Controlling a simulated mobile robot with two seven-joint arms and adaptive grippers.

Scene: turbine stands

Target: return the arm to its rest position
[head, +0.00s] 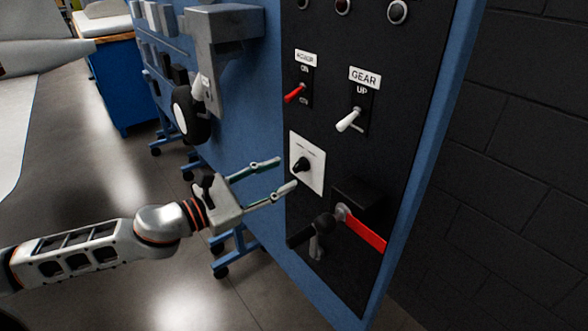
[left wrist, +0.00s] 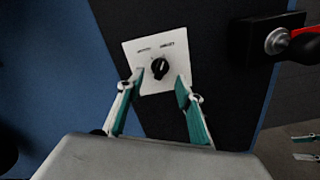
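My left arm reaches in from the left in the head view, and its gripper (head: 279,175) points at the panel. The two fingers are spread apart with nothing between them. They are close to a white plate with a black rotary knob (head: 302,164); a gap to the knob seems to remain, but I cannot tell how wide. In the left wrist view the open gripper (left wrist: 155,88) frames the same knob (left wrist: 160,68), which lies beyond the fingertips. My right gripper is not clearly seen in the head view.
The black panel (head: 335,120) carries a red switch (head: 295,93), a white gear switch (head: 349,120) and a red-handled lever (head: 365,231). Blue stands with a black wheel (head: 187,114) stand behind. A blue cabinet (head: 124,85) is at the back left. Open floor lies below the arm.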

